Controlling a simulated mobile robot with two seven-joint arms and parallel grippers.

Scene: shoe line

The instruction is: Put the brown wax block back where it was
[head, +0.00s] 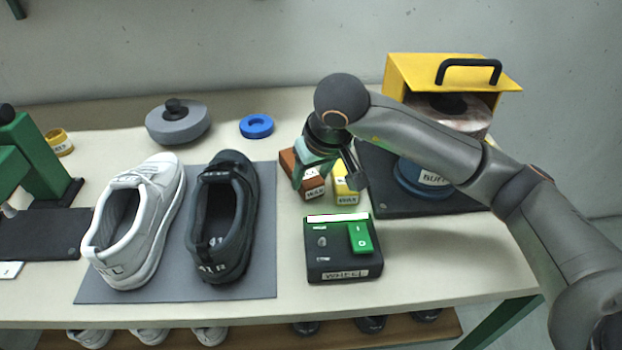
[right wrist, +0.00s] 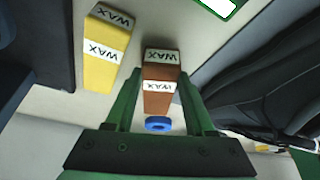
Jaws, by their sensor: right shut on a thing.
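The brown wax block (head: 313,185) has a white WAX label and is in the middle of the head view, close left of the yellow wax block (head: 344,183). My right gripper (head: 326,178) comes down over it from above and hides part of it. In the right wrist view, the brown wax block (right wrist: 160,72) sits between the two green fingers of my right gripper (right wrist: 160,102), which is shut on it. The yellow wax block (right wrist: 105,50) stands apart, outside the fingers. I cannot tell whether the brown block touches the table. My left gripper is not in view.
A black WHEEL control box (head: 342,262) stands in front of the blocks. A grey mat (head: 120,291) with a white shoe (head: 150,245) and a black shoe (head: 237,262) lies left. A yellow-hooded buffing machine (head: 403,75) is right. A blue ring (head: 257,126) lies behind.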

